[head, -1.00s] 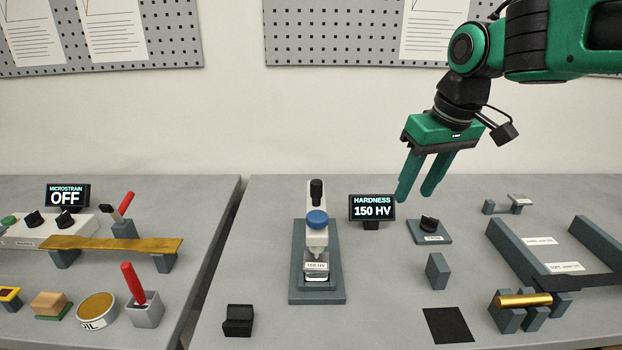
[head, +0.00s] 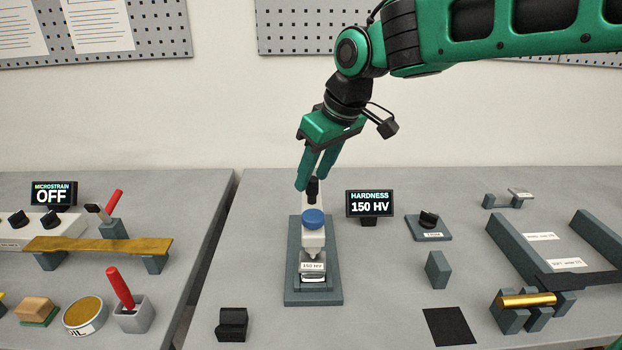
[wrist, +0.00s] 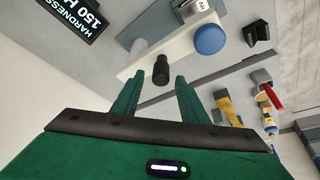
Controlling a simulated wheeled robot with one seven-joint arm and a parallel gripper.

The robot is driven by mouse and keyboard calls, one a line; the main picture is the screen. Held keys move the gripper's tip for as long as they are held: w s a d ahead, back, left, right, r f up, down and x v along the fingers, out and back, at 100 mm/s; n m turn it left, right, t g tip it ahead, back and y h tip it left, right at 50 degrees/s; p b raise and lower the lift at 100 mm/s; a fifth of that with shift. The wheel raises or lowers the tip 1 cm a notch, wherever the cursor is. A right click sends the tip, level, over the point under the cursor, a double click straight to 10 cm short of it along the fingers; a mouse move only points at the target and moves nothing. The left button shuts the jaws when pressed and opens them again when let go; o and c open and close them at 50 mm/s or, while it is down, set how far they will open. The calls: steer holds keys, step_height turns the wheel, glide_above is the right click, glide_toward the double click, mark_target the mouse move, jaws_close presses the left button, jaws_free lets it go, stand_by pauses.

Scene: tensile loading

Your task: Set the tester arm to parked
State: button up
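The hardness tester stands mid-bench on a grey base (head: 330,297). It has a white arm (head: 313,237), a blue knob (head: 313,219) and an upright black handle (head: 313,193) at the far end. In the wrist view the black handle (wrist: 161,68) and blue knob (wrist: 209,39) show along the white arm. My gripper (head: 309,184) is open and points down at the black handle, its fingertips around or just above the handle's top. In the wrist view the handle shows between the fingertips (wrist: 159,77), with gaps on both sides. A label covers the tester's front block.
A display (head: 369,204) reading HARDNESS 150 HV stands close right of the tester. A black knob on a plate (head: 428,225), a grey block (head: 438,269) and a black mat (head: 450,327) lie further right. A black block (head: 232,324) is front left.

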steer(key=shift+x, duration=1)
jaws_close()
